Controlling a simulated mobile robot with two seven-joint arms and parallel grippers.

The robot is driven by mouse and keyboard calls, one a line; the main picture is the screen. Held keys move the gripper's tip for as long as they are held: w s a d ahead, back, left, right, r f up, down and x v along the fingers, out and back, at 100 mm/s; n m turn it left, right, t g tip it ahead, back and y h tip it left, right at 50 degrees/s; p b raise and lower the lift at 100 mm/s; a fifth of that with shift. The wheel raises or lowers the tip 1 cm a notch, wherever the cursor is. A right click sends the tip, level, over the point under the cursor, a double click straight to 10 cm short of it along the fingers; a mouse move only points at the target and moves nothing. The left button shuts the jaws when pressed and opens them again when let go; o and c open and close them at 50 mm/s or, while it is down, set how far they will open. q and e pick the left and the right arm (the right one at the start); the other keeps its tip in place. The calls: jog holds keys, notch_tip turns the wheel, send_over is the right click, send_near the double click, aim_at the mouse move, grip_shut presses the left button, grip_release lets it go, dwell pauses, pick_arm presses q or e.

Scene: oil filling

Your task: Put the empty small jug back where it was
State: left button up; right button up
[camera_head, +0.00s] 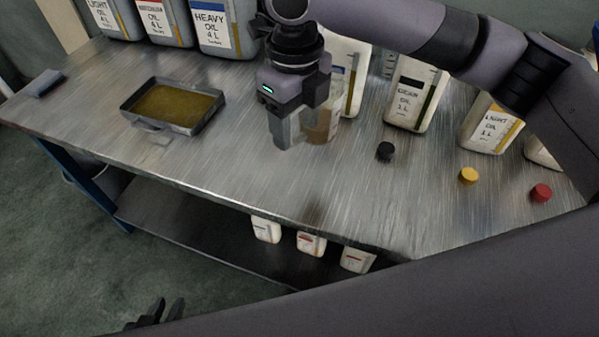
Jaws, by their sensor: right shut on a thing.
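My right gripper (288,142) points down over the middle of the table and is shut. A small see-through jug (322,124) with a brownish tint shows just behind and right of its fingers. The fingers hide part of the jug, so the grip point is not clear, and I cannot tell whether the jug touches the table. My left gripper (166,312) shows only as dark fingertips at the bottom left edge, with a gap between them. It is empty and away from the table.
An oil-filled metal tray (128,113) sits on the table (230,185) at left. Large oil jugs (225,28) stand at the back, with smaller oil jugs (415,95) at right. Black (385,151), yellow (468,175) and red (541,193) caps lie in front. White containers (266,229) stand on the lower shelf.

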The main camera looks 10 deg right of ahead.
notch_tip(320, 180, down, 13)
jog(key=shift+f, duration=0.1)
dwell(0.4)
jog(key=o, duration=1.4)
jog(key=shift+f, duration=0.1)
notch_tip(320, 180, up, 12)
jog(key=shift+r, duration=0.2)
jog(key=shift+s+f, duration=0.1)
